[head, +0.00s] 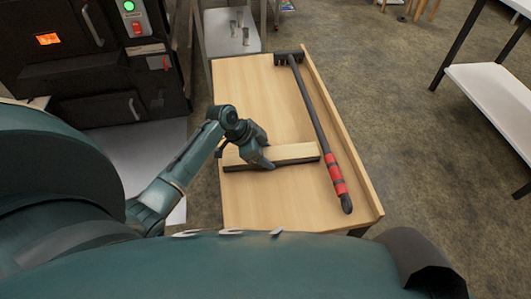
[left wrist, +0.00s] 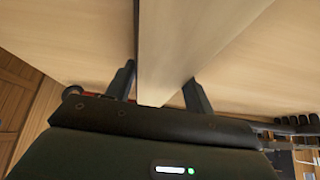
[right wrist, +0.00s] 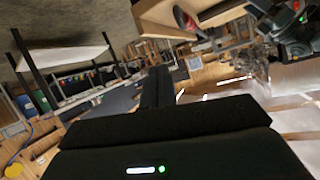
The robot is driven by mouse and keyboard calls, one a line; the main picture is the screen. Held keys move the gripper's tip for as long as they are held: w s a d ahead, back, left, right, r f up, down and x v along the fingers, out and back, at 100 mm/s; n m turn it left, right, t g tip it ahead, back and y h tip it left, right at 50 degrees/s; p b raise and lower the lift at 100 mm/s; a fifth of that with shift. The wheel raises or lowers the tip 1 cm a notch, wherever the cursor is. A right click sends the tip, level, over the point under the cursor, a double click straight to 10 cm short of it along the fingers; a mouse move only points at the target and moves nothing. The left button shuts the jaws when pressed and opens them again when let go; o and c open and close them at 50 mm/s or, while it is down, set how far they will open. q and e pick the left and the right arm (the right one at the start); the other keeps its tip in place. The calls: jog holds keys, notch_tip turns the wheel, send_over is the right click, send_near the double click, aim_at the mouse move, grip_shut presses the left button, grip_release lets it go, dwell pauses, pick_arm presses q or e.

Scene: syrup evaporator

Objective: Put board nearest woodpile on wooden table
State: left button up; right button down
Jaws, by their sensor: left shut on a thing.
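The board (head: 293,151) is a pale wooden plank lying crosswise over the wooden table (head: 245,90), with a dark strip along its near lower edge. My left gripper (head: 264,161) is shut on the board near its middle. In the left wrist view the board (left wrist: 190,42) runs between the two fingers (left wrist: 160,88), with the tabletop behind it. The board is level and very low; I cannot tell if it touches the tabletop. My right gripper (right wrist: 157,88) has its fingers together, empty, and away from the table. I cannot make out a woodpile.
A long rake (head: 318,115) with a red grip lies along the table's right side, just beyond the board's right end. A raised lip (head: 345,140) edges that side. A dark evaporator (head: 95,50) stands at left, a white shelf (head: 490,95) at right. The far-left tabletop is clear.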

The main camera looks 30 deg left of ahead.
pick_arm(q)
jog(key=shift+f, duration=0.1)
jog(key=o, duration=1.6)
